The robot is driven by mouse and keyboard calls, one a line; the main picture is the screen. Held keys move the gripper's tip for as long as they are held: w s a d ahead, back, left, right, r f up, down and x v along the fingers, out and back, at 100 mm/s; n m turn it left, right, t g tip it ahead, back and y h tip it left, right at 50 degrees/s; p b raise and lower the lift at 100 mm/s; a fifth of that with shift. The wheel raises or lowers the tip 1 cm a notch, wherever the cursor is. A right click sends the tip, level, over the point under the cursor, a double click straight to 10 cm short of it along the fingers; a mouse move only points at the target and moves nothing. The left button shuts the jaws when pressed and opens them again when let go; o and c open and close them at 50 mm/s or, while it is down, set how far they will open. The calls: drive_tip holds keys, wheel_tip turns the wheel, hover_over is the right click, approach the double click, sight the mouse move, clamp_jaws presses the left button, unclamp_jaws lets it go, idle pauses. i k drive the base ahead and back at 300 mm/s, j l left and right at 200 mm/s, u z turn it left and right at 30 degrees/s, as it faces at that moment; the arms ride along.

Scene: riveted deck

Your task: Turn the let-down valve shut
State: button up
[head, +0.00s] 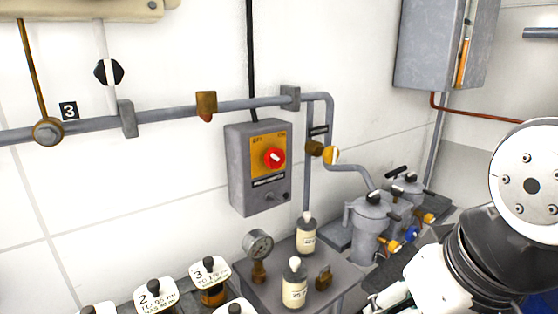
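A small brass valve with a yellow and white round knob (331,155) sits on the grey pipe right of the switch box. A small black label (318,130) is above it, too small to read, so I cannot confirm that this is the let-down valve. Its open or shut position is unclear. A black knob (109,72) on a pale stem stands above the upper pipe, near a number 3 plate (68,111). My arm comes in at the lower right, apart from the valve. My gripper's fingers do not show; the arm runs off the bottom edge.
A grey box (240,170) with a red rotary switch hangs on the wall. Below, a grey bench (270,275) bears a gauge (258,246) and two labelled bottles. Grey lidded canisters (369,220) stand between valve and arm. Numbered jars are at lower left.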

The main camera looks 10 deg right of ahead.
sight(330, 153)
drive_tip(key=l+z, duration=0.25)
drive_tip(key=i+l+z, duration=0.2)
drive_tip(key=l, duration=0.2)
drive_tip(key=l+z, duration=0.25)
drive_tip(key=i+l, duration=0.05)
drive_tip(key=l, duration=0.05)
